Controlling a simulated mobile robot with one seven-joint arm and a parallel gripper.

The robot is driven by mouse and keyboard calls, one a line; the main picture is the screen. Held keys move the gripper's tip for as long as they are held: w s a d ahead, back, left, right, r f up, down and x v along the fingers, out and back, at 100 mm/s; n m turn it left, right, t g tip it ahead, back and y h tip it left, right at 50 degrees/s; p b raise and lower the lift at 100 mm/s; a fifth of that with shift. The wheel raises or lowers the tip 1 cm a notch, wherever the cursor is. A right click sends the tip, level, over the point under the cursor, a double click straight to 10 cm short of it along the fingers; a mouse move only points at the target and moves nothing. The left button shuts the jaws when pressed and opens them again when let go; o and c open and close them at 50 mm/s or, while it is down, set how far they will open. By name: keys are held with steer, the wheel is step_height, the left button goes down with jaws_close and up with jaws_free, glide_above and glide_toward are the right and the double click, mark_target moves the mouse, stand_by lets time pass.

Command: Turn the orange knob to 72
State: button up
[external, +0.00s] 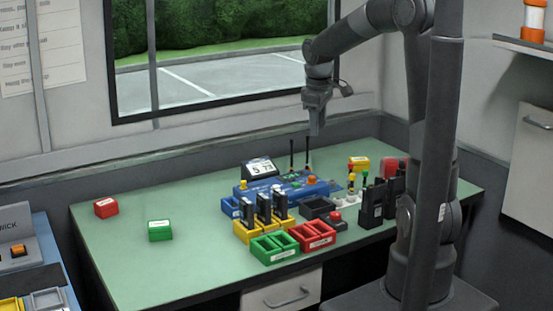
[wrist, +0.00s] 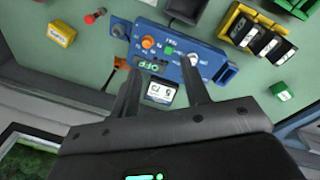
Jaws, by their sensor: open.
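The orange knob (external: 309,181) sits on top of a blue radio-like console (external: 285,190) at the back of the green table. A green "OFF" readout (wrist: 152,66) is near the knob. My gripper (external: 317,131) hangs above the console, open and empty, apart from the knob; it also shows in the wrist view (wrist: 157,72).
A white knob (wrist: 193,60) is on the same console. Two antennas (external: 307,150) rise behind it. Black handsets in yellow holders (external: 247,232), green bins (external: 270,250) and red bins (external: 311,236) stand in front. The table's left side is mostly clear.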

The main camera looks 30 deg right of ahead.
steer(key=n+g+y, duration=0.1)
steer(key=n, duration=0.1)
glide_above(310, 176)
step_height(310, 176, down, 8)
steer(key=r, duration=0.1)
step_height(310, 176, down, 11)
steer(key=shift+d+f, duration=0.1)
jaws_close()
